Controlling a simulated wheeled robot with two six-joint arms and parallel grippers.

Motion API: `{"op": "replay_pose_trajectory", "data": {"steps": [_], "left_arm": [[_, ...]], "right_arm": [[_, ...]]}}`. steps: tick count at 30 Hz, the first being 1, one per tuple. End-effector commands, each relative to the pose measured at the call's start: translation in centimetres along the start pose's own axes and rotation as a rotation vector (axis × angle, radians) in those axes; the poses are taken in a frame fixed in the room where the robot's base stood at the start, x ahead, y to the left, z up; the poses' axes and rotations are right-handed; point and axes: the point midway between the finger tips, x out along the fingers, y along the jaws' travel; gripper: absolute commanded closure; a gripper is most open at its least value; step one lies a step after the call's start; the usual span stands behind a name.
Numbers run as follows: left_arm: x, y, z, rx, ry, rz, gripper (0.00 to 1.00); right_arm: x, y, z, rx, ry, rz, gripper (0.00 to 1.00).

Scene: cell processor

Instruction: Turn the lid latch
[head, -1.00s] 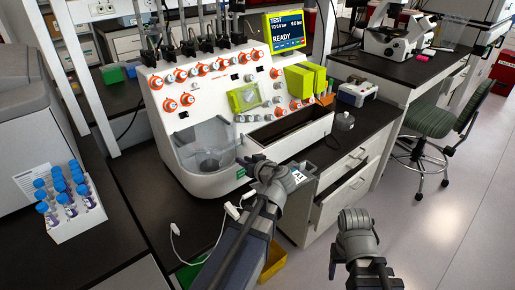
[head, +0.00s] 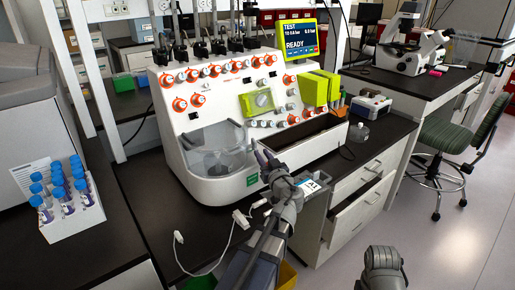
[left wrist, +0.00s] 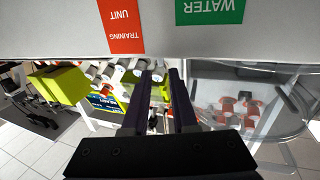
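The white cell processor (head: 170,143) stands on the dark bench, with a clear lid (head: 216,140) over the bowl at its lower left. I cannot make out for certain which part is the lid latch. A yellow-green square frame with a round grey knob (head: 262,100) is on the front panel. My left gripper (head: 262,157) is in front of the machine, just right of the bowl. In the left wrist view its two dark fingers (left wrist: 160,95) are apart with nothing between them; the clear bowl cover (left wrist: 240,95) is at right.
Yellow-green blocks (head: 319,88) and an open black tray (head: 305,133) are on the machine's right side. A rack of blue-capped tubes (head: 68,222) stands at left. A white cable (head: 232,235) lies on the bench. An open drawer (head: 352,215) is at right.

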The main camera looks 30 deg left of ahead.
Motion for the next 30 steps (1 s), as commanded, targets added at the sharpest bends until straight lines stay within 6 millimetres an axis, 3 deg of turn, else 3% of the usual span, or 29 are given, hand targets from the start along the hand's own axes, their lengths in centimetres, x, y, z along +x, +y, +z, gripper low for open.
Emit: {"op": "replay_pose_trajectory", "data": {"steps": [6,12,25,30], "left_arm": [[3.8,0.1,0.0,0.000,-0.001,-0.004,0.74],[6.0,0.0,0.0,0.001,-0.001,-0.003,0.74],[6.7,0.0,0.0,0.001,-0.001,-0.001,0.74],[6.7,0.0,0.0,0.001,-0.001,-0.001,0.93]], "right_arm": [[0.0,0.0,0.0,0.000,0.000,0.000,0.37],[0.0,0.0,0.0,0.000,0.000,0.000,0.37],[0.0,0.0,0.0,0.000,0.000,0.000,0.37],[0.0,0.0,0.0,0.000,0.000,0.000,0.37]]}}
